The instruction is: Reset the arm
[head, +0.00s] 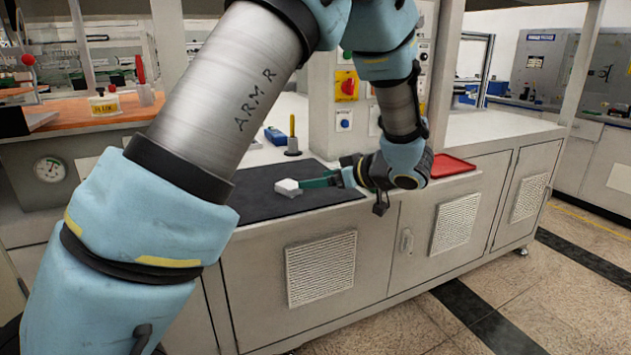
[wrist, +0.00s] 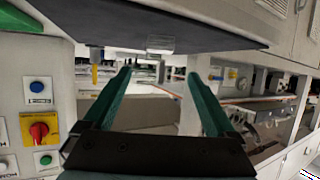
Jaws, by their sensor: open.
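My gripper (head: 318,182) is low over the front of the worktop in the head view, pointing left, with its green fingers beside a small white block (head: 288,187). The block lies on a dark mat (head: 250,190). In the wrist view my gripper (wrist: 160,74) has its two green fingers spread apart, with nothing between them.
A red tray (head: 452,166) lies right of my gripper. A post with a red knob (head: 347,86) stands behind it. A blue box (head: 276,136) and a yellow-handled tool (head: 292,138) stand behind the mat.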

